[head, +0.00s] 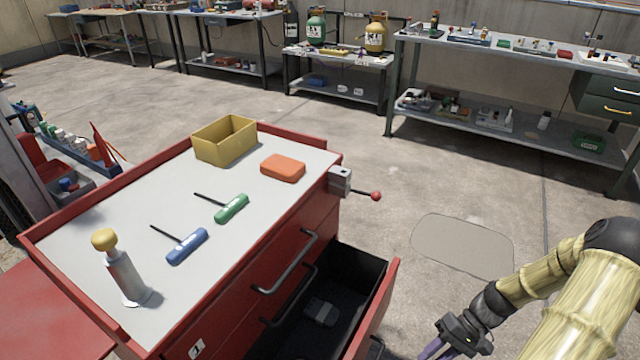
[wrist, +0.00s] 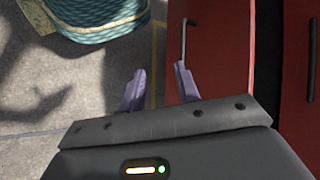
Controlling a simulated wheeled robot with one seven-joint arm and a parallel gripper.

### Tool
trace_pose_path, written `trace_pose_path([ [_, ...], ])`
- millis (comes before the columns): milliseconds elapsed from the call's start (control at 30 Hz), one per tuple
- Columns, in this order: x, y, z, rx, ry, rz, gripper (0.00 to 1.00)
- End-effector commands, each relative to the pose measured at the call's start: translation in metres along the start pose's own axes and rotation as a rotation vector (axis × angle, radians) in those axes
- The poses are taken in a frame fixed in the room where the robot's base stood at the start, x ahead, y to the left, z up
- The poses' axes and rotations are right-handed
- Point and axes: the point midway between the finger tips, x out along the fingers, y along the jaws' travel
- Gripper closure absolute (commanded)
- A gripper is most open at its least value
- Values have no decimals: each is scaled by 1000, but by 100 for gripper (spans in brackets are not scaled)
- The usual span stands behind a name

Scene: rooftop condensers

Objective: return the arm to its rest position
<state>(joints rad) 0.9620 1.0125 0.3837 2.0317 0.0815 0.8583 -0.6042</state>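My arm (head: 545,290) reaches in from the right edge of the head view and points down to the left, over the floor beside the red tool cart (head: 335,230). My gripper (head: 432,346) is low at the bottom edge of the head view, right of the cart's open drawer, and its tips are partly cut off. In the wrist view its two purple fingers (wrist: 160,78) stand apart with nothing between them. Red cart fronts (wrist: 218,50) with a handle lie beyond and right of the fingers.
The open drawer (head: 372,310) juts out near my gripper and holds a dark grey item (head: 321,311). A red-knobbed lever (head: 375,196) sticks out of the cart. The cart top carries a yellow bin (head: 224,141) and tools. Floor (head: 460,243) behind the arm is clear.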

Motion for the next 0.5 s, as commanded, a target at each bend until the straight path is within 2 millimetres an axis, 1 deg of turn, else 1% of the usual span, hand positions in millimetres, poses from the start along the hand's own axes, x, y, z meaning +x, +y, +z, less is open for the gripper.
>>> trace_pose_path([
  [33,-6,-10,0,-2,-5,68,68],
  [267,-25,-52,4,5,30,328,68],
  [500,-43,-104,11,-22,146,546,68],
])
